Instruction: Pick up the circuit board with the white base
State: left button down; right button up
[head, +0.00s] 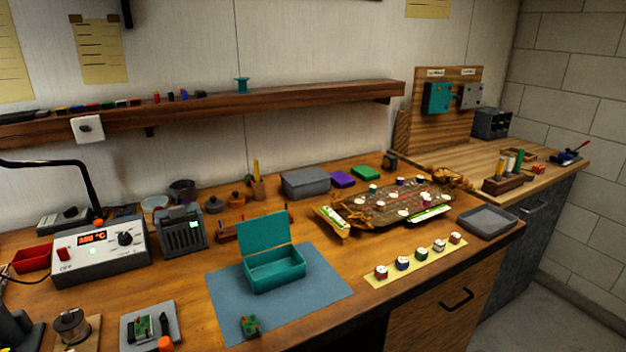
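A small green circuit board (143,328) sits on a pale grey-white base (170,312) at the lower left of the table, with a dark part beside it on the same base. Another small green board (250,326) with reddish parts lies on the front of the blue-grey mat (322,309); no white base can be made out under it. Neither of my grippers is in view.
An open teal box (275,270) stands on the mat. A spool on a wooden block (72,326) and an orange-capped item (165,344) are close to the pale base.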

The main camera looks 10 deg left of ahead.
aim_at(143, 325)
jog(key=u, duration=1.4)
